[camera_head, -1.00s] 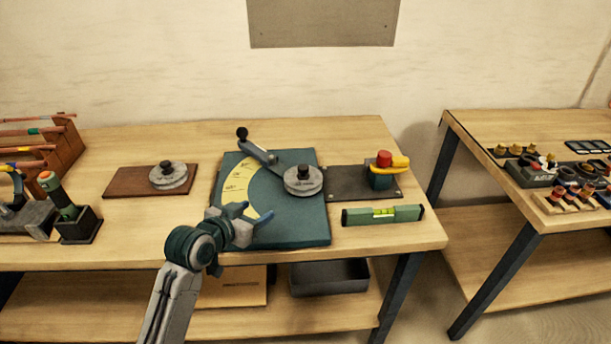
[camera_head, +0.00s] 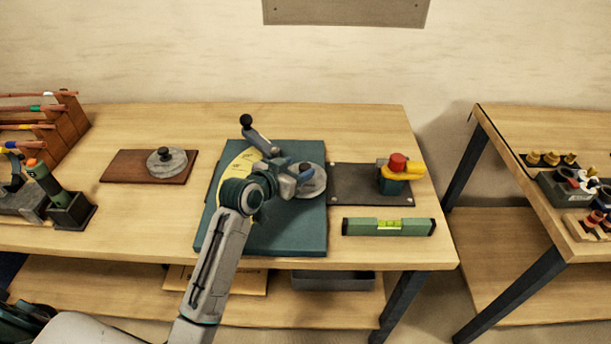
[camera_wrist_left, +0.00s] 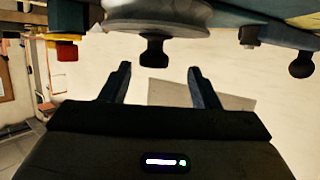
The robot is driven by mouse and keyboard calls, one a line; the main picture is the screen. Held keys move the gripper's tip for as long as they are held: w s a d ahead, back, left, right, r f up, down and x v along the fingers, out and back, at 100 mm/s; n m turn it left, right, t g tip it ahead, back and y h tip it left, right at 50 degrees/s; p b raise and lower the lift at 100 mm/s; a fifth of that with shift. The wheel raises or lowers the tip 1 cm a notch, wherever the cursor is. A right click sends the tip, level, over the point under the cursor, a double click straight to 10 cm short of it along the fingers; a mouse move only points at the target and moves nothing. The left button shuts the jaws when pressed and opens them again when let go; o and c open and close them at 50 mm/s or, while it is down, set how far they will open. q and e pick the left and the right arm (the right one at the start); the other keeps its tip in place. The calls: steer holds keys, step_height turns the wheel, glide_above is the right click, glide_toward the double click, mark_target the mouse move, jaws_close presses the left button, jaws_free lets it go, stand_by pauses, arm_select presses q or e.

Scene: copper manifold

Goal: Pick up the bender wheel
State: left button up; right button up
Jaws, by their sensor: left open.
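One grey grooved wheel (camera_head: 316,184) with a dark knob sits on the teal bender plate (camera_head: 290,236), at the pivot of its lever. My left gripper (camera_head: 294,170) is open just in front of it and partly hides it in the head view. In the left wrist view, which is upside down, this wheel (camera_wrist_left: 160,18) has its knob (camera_wrist_left: 154,50) between and just beyond the open fingertips (camera_wrist_left: 159,70), apart from them. A second grey wheel (camera_head: 164,162) with a dark knob lies on a brown board (camera_head: 122,166) to the left. My right gripper is out of view.
The lever's black ball handle (camera_head: 246,120) stands up behind the plate. A red-and-yellow button unit (camera_head: 394,172) on a dark mat (camera_head: 350,180) and a green level (camera_head: 388,227) are to the right. A green-handled tool in a holder (camera_head: 70,212) is left.

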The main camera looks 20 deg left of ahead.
mark_target(309, 166)
arm_select(q)
steer(key=p+x, duration=0.1)
steer(key=x, duration=0.1)
steer(key=p+x, duration=0.1)
steer(key=x, duration=0.1)
steer(key=shift+d+f, duration=0.25)
steer(key=shift+d, duration=0.1)
steer(key=shift+w+d+f, duration=0.15)
steer(key=shift+w+f, duration=0.2)
steer(key=shift+w, duration=0.15)
jaws_close()
